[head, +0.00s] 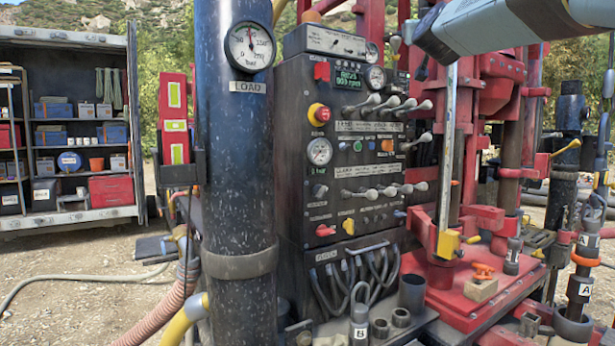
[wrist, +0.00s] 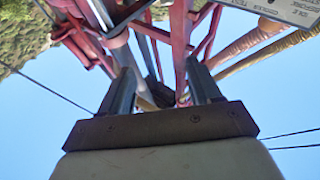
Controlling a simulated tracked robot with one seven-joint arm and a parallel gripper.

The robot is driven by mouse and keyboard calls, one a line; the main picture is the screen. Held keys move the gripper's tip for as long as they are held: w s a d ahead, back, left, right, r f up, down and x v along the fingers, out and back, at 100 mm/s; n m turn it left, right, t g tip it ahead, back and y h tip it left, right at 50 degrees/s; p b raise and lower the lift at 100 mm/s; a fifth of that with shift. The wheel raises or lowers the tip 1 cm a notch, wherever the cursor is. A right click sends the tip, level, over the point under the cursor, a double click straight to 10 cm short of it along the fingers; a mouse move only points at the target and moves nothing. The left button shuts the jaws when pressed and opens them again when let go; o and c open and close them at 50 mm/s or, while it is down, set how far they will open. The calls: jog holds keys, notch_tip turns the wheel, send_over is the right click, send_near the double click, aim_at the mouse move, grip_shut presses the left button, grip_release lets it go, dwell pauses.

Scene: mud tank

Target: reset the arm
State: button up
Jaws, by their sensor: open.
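My gripper (wrist: 165,92) shows in the wrist view with its two fingers apart and nothing between them. It points up toward red and grey mast beams (wrist: 180,50) against blue sky. In the head view a pale grey-blue link of my arm crosses the top right corner; the gripper itself is not visible there. The arm link is above and to the right of the black control panel (head: 350,150).
A black column with a load gauge (head: 249,46) stands left of the panel. The red rig (head: 490,120) fills the right side. An open container with shelves (head: 75,120) stands far left. Gravel ground lies between.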

jog(key=s+a+f+n+g+y, duration=0.15)
jog(key=s+f+g, duration=0.25)
jog(key=s+f, duration=0.55)
jog(key=s+a+f+g+y, duration=0.2)
jog(key=s+f+g, duration=0.2)
jog(key=f, duration=1.1)
jog(key=s+a+f+n+g+y, duration=0.15)
jog(key=s+f+g, duration=0.35)
jog(key=f, duration=0.8)
jog(key=s+d+f+m+g+h, duration=0.1)
jog(key=s+f+g, duration=0.2)
jog(key=s+f, duration=1)
jog(key=shift+s+d, duration=0.25)
jog(key=shift+s, duration=0.1)
